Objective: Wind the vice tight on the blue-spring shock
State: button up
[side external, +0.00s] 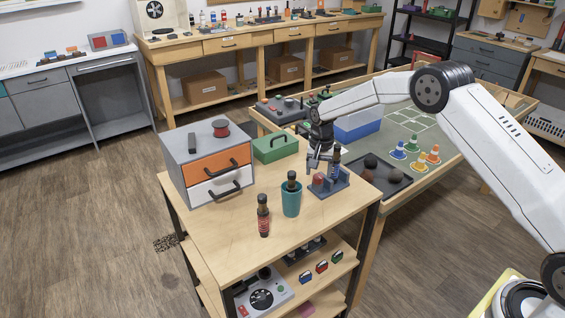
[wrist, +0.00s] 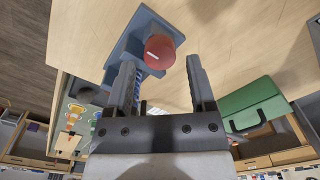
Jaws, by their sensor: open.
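The vice (side external: 338,187) is blue-grey and stands on the bench top at the right edge. The blue-spring shock (side external: 336,166) stands upright at the vice, black-topped. Whether the jaws touch it I cannot tell. A round red knob (wrist: 160,50) is on the vice's near side in the wrist view, beyond and between my fingertips. A strip of blue spring (wrist: 138,84) shows beside the left finger. My gripper (wrist: 160,63) is open and points down at the knob. In the side view my gripper (side external: 320,161) is just above the vice, partly covering the shock.
A teal cup (side external: 291,200) holding a dark-topped shock and a red-spring shock (side external: 263,218) stand left of the vice. A green toolbox (side external: 275,147) and a grey drawer unit (side external: 196,149) stand behind. A dark tray (side external: 383,176) lies to the right. The bench's front is clear.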

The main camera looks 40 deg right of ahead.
jog(key=shift+f, duration=0.85)
grip_shut()
jog(key=shift+m, duration=1.5)
